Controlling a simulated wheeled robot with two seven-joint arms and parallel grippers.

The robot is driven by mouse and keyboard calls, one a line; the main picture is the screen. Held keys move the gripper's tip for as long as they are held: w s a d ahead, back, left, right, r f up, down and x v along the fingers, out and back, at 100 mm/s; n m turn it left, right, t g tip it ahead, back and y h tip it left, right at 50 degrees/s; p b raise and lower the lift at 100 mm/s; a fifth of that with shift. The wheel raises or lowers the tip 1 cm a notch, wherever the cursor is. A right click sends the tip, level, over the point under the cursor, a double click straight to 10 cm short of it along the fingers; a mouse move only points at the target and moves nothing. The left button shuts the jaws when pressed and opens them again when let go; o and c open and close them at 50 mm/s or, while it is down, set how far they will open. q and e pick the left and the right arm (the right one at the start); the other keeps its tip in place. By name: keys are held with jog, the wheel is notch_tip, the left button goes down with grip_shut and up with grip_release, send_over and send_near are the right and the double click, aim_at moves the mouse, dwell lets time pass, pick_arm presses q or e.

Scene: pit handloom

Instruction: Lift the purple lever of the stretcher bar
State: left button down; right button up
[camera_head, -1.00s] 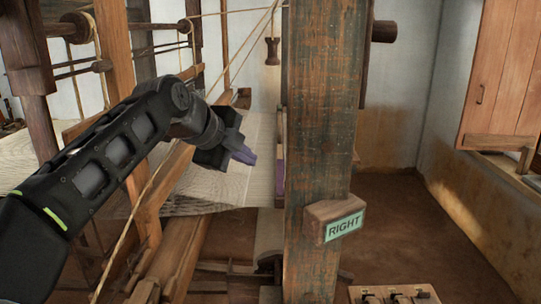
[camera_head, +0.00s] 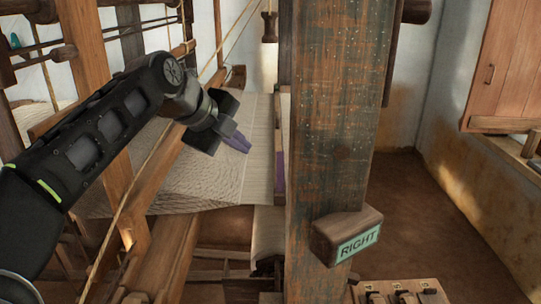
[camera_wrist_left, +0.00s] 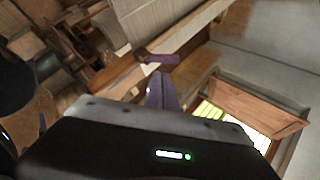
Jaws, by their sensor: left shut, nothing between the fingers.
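My left gripper (camera_head: 240,144) has purple-grey fingers that are closed together with nothing between them. It is over the pale woven cloth (camera_head: 200,170). A purple strip (camera_head: 280,172), which looks like part of the lever, shows at the left edge of the thick post, apart from my fingertips to their right; the post hides the rest. In the left wrist view a short purple bar (camera_wrist_left: 158,58), likely the lever, lies just beyond my closed fingers (camera_wrist_left: 160,93). I cannot tell how far apart they are in depth. My right gripper is not in view.
The thick worn post (camera_head: 332,110) stands to the right of my left gripper, with a wooden block marked RIGHT (camera_head: 346,235) on it. A slanted beam (camera_head: 160,190) and taut ropes lie close under my left arm. Bare floor (camera_head: 430,230) is at the right.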

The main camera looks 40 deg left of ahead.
pick_arm(q)
jog(key=p, duration=0.2)
send_near(278, 164)
notch_tip(278, 164, down, 3)
jog(key=w, duration=0.1)
jog(key=w+f+p, duration=0.1)
jog(key=w, duration=0.2)
jog(key=shift+w+a+f+p, duration=0.1)
jog(key=shift+w+f+p, duration=0.15)
jog(key=shift+f+p, duration=0.1)
jog(key=w+a+b, duration=0.1)
jog(key=b, duration=0.2)
jog(key=shift+w, duration=0.15)
dwell(0.3)
jog(key=shift+b, duration=0.3)
